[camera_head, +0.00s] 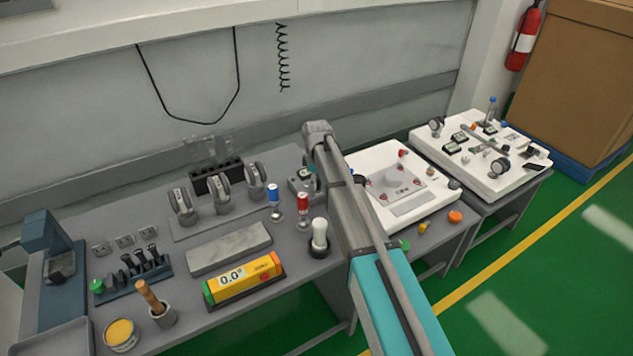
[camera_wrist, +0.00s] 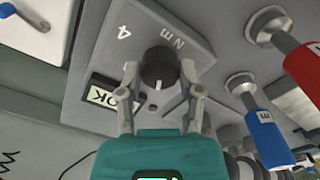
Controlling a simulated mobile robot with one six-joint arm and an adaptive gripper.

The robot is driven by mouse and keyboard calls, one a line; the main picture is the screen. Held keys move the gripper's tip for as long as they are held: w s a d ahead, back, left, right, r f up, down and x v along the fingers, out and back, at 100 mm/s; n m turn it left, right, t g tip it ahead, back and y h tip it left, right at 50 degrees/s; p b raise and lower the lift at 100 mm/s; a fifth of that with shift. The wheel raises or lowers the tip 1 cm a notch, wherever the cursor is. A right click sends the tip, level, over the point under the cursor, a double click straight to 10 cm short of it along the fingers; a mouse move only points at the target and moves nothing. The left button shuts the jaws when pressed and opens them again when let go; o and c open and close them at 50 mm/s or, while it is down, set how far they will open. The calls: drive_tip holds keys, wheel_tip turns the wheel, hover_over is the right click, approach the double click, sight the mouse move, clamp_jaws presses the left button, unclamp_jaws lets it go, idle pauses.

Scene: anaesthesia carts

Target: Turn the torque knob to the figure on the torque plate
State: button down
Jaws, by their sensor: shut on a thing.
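The black torque knob (camera_wrist: 157,62) sits on a sloping grey box in the wrist view, with a short white mark on its side toward my gripper. The torque plate (camera_wrist: 150,32) beside it reads "4 Nm", upside down in this view. My gripper (camera_wrist: 159,72) has one finger on each side of the knob and is shut on it. In the head view the grey box (camera_head: 298,187) stands on the bench below my arm's end; the knob and fingertips are hidden there.
A red-handled tool (camera_head: 303,200) and a blue-handled tool (camera_head: 274,194) stand close to the box. A white-handled tool (camera_head: 319,232) stands nearer the bench front. A white panel (camera_head: 410,208) lies to the right.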

drive_tip(key=shift+s+n, duration=0.1)
drive_tip(key=shift+n, duration=0.3)
drive_tip(key=shift+c, duration=1.3)
unclamp_jaws()
drive_tip(key=shift+m, duration=0.5)
